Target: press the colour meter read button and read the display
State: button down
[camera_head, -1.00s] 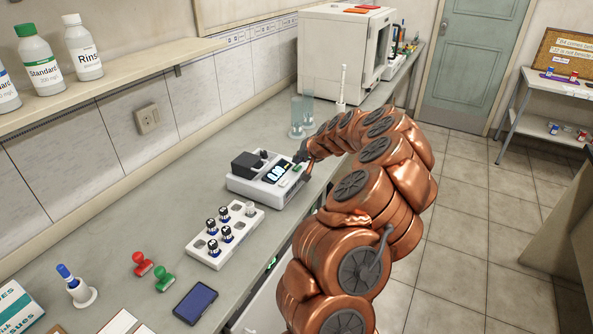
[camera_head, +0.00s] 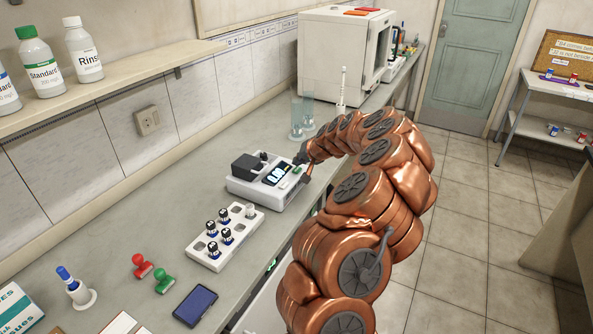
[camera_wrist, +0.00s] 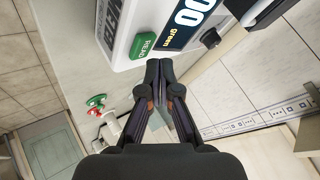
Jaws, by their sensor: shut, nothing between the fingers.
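The white colour meter (camera_head: 262,197) stands on the bench with a black block on its left part and a dark display (camera_head: 279,173). In the wrist view the display (camera_wrist: 190,22) is cut off by the frame's top; the digits "00" and the word "Green" show. The green READ button (camera_wrist: 143,46) is beside the display. My gripper (camera_wrist: 160,66) is shut and empty, its tips close to the button and the display's lower edge. Whether they touch the meter, I cannot tell. In the head view my gripper (camera_head: 302,158) is at the meter's right end.
A white rack (camera_head: 216,255) with several dark-capped vials stands in front of the meter. Glass cylinders (camera_head: 296,118) stand behind it. Red (camera_head: 141,266) and green (camera_head: 163,279) stampers and a blue pad (camera_head: 195,305) lie nearer. A shelf (camera_head: 110,82) with bottles runs along the wall.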

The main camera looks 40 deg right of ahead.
aim_at(299, 170)
jog(key=shift+f+b, duration=0.25)
jog(key=shift+b, duration=0.05)
jog(key=shift+f+b, duration=0.2)
jog(key=shift+b, duration=0.15)
jog(key=shift+f+b, duration=0.45)
jog(key=shift+b, duration=0.05)
dwell(0.9)
jog(key=shift+r, duration=0.1)
dwell(0.3)
jog(key=shift+r, duration=0.8)
jog(key=shift+r+p, duration=0.35)
jog(key=shift+r, duration=2.15)
jog(key=shift+w+a, duration=0.1)
